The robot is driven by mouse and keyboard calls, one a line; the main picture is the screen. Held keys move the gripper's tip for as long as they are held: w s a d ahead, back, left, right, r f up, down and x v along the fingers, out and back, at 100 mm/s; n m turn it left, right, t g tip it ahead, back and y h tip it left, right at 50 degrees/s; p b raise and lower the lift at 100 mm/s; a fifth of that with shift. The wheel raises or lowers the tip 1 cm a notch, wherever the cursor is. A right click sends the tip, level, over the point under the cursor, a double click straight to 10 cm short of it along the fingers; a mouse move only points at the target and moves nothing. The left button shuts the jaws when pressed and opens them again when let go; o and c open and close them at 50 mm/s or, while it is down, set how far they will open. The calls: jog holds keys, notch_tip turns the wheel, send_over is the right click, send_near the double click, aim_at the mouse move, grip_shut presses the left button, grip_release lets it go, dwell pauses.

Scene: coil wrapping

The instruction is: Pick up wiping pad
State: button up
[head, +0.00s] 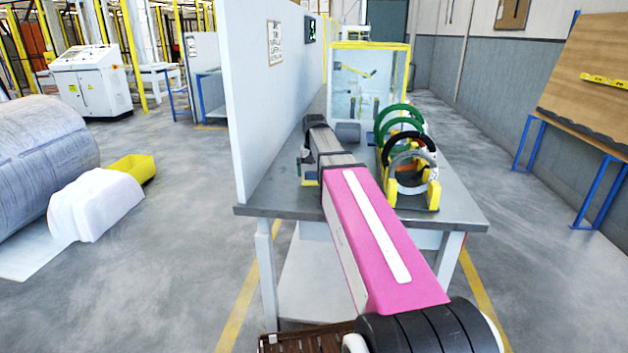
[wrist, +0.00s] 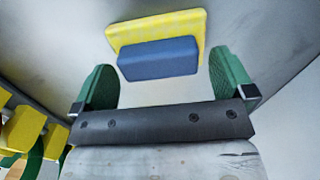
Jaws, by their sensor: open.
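The wiping pad, a yellow slab with a blue block on it (wrist: 158,58), lies on the grey table (head: 460,212). In the wrist view it sits ahead of and between the two green fingers. My gripper (wrist: 163,62) is open and empty, with one finger to each side of the blue block. I cannot tell how much height separates the fingertips from the block. In the head view a small yellow part of the pad (head: 309,182) shows at the table's left side, below my gripper; my arm hides much of this area.
A yellow rack (head: 432,197) holding several green, black and grey rings stands on the table to the right of my arm. A white partition wall (head: 262,110) rises along the table's left edge. A clear, yellow-framed cabinet (head: 370,85) stands behind.

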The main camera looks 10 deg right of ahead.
aim_at(316, 172)
jog(key=shift+f, duration=0.3)
jog(key=c, duration=0.9)
jog(key=shift+c, duration=0.2)
jog(key=shift+r, duration=0.1)
jog(key=shift+r, duration=0.5)
jog(key=r, duration=0.3)
jog(key=shift+s+d+r, duration=0.15)
jog(key=shift+d+r, duration=0.05)
jog(key=shift+d, duration=0.15)
jog(key=s+d+r, duration=0.4)
jog(key=d+r, duration=0.2)
jog(key=d, duration=0.4)
jog(key=shift+s+r, duration=0.2)
jog(key=shift+s, duration=0.1)
